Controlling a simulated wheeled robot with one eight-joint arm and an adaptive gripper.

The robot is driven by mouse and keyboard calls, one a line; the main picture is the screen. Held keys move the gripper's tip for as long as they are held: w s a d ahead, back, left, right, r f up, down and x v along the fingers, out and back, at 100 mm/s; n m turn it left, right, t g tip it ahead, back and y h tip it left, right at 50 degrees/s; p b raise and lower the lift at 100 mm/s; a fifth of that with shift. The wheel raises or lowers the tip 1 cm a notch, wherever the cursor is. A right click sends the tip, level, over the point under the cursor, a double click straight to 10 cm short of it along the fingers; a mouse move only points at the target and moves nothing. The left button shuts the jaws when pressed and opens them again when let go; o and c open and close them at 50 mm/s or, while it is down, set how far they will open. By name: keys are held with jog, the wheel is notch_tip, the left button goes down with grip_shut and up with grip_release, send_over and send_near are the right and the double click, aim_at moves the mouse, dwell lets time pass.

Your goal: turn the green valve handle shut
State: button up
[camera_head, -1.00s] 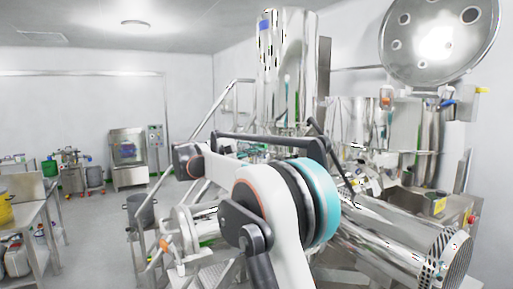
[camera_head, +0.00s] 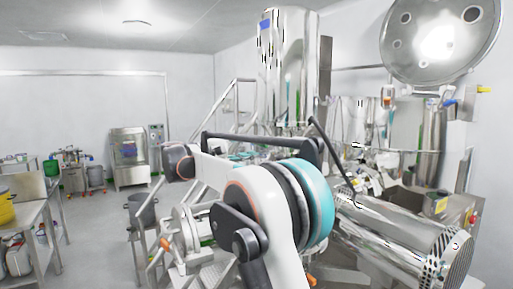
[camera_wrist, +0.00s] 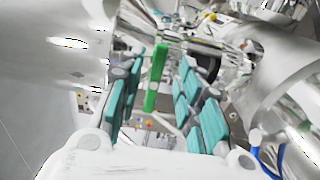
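The green valve handle (camera_wrist: 155,77) shows in the wrist view as an upright green bar on bright steel pipework. My gripper (camera_wrist: 163,66) has two teal-padded fingers, spread apart. The handle stands between them in the picture, nearer the left finger, with a visible gap on the right. I cannot tell whether the left finger touches it. In the head view my own arm fills the middle, and I cannot make out the handle or the gripper fingers there.
Large shiny steel vessels (camera_wrist: 60,55) crowd both sides in the wrist view. In the head view, a tall steel column (camera_head: 288,70) and a horizontal steel cylinder (camera_head: 400,235) stand close to my arm. Open floor (camera_head: 95,235) lies to the left.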

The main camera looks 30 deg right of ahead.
jog(key=a, duration=0.8)
jog(key=shift+a, duration=0.4)
jog(key=shift+s, duration=0.15)
jog(key=shift+f, duration=0.1)
jog(key=s+d+f+n+t+y+b, duration=0.25)
jog(key=s+f+y+b, duration=0.55)
jog(key=s+f+b, duration=0.85)
jog(key=s+a+f+m+t+y+b, duration=0.1)
jog(key=s+a+f+y+b, duration=0.2)
jog(key=s+f, duration=0.5)
jog(key=s+a+f+t+y+b, duration=0.1)
jog(key=s+a+f+y+b, duration=0.2)
jog(key=f, duration=1.4)
jog(key=s+a+f+m+t+y+b, duration=0.1)
jog(key=s+a+f+t+y+b, duration=0.1)
jog(key=s+a+f+y+b, duration=0.2)
jog(key=s+a+f, duration=0.3)
jog(key=s+f, duration=0.5)
jog(key=f, duration=0.1)
jog(key=shift+s+f+m, duration=0.35)
jog(key=shift+a, duration=0.1)
